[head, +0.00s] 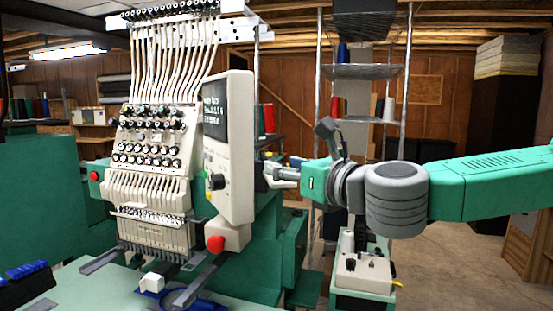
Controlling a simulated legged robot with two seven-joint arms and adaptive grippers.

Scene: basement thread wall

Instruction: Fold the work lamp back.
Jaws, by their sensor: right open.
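My right gripper (270,174) is open, just right of the control panel (229,148) of the embroidery machine (147,190). Its pale fingers point left towards the panel's right edge. I cannot tell whether they touch the panel. I see nothing between the fingers. I cannot clearly make out the work lamp in this view; it may be hidden or outside the picture. My left gripper is not in view.
A red knob (216,243) sits below the panel. Grey bars and a white block (151,282) are at the pale green table (85,296). A wire shelf (362,71) with thread cones stands behind my right arm. Floor is open at the lower right.

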